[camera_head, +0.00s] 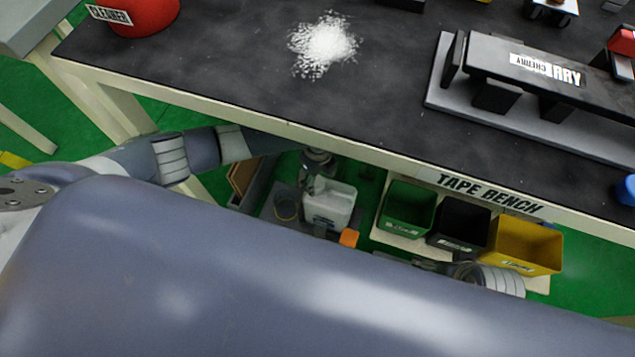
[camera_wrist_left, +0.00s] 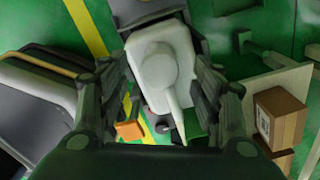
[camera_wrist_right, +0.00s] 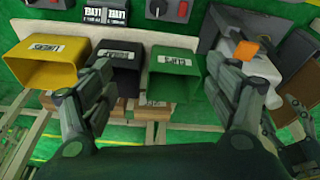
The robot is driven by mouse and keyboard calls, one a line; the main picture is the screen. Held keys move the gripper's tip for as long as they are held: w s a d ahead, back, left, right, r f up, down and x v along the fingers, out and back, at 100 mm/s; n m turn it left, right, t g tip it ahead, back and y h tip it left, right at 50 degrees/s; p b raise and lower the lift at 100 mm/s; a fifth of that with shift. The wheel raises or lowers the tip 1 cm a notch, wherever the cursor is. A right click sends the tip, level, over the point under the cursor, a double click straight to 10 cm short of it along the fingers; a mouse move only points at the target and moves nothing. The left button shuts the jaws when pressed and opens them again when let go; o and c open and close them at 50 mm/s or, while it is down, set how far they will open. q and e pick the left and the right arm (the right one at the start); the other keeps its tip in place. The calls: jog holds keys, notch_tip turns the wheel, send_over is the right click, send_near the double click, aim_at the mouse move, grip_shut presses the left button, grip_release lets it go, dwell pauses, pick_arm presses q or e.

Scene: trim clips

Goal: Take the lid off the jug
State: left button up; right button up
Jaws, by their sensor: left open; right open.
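The white jug (camera_head: 330,204) stands under the bench in the head view, and its orange lid (camera_head: 349,238) shows at its lower right. My left gripper (camera_head: 315,180) is open at the jug's upper end. My right gripper (camera_wrist_right: 165,105) is open and empty, facing the bins. In the right wrist view the jug (camera_wrist_right: 252,72) and lid (camera_wrist_right: 247,52) are right of it. I cannot tell how firmly the lid sits.
Green (camera_head: 407,208), black (camera_head: 459,227) and yellow (camera_head: 524,245) bins stand right of the jug. A dark round cup (camera_head: 286,206) is left of it. The bench top (camera_head: 230,85) overhangs this space, with white powder (camera_head: 323,45) on it.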

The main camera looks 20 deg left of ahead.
pick_arm(q)
jog(key=shift+f, duration=0.8)
pick_arm(e)
jog(key=shift+v, duration=1.1)
pick_arm(q)
jog(key=shift+c, duration=0.5)
jog(key=c, duration=0.7)
jog(key=shift+r, duration=0.15)
pick_arm(e)
jog(key=shift+w, duration=0.1)
